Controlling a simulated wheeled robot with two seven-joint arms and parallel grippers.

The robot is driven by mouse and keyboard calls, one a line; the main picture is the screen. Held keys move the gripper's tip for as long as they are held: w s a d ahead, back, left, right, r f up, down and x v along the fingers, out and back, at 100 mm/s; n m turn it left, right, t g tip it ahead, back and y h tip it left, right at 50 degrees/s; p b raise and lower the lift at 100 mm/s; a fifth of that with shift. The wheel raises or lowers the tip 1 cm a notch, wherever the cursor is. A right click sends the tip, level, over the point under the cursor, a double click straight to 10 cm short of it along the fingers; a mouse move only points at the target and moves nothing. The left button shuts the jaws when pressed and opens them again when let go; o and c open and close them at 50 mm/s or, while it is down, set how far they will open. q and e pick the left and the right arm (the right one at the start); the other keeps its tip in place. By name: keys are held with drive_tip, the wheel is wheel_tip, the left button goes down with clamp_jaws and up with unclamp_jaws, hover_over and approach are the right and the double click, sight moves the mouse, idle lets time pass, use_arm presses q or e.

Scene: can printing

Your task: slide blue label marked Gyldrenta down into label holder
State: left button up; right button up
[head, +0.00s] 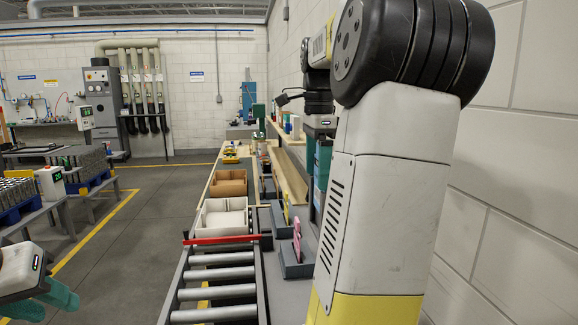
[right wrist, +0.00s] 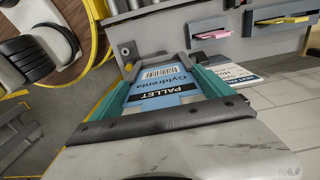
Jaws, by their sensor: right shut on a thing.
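The blue label (right wrist: 152,84), marked Gyldrenta with a barcode and the word PALLET, shows in the right wrist view. My right gripper (right wrist: 160,92) is shut on it, with a teal finger along each side. A grey metal frame with a dark knob (right wrist: 126,51) lies just beyond the label's far edge. It may be the label holder; I cannot tell whether the label touches it or sits inside it. In the head view my right arm hides the right gripper and the label. My left gripper (head: 45,301) is at the lower left, its teal fingers apart and empty, partly cut off.
Another label (right wrist: 234,74) lies flat on the grey surface beside the right finger. Pink (right wrist: 213,34) and yellow (right wrist: 282,20) labels sit in grey slots beyond. In the head view, a roller conveyor (head: 218,286) runs ahead, with open boxes (head: 225,214) beyond; a block wall stands at right.

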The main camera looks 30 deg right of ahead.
drive_tip(key=shift+f, duration=0.3)
drive_tip(key=o, duration=1.1)
drive_tip(key=shift+r, duration=0.1)
wheel_tip(320, 180, up, 8)
drive_tip(key=shift+f, duration=0.2)
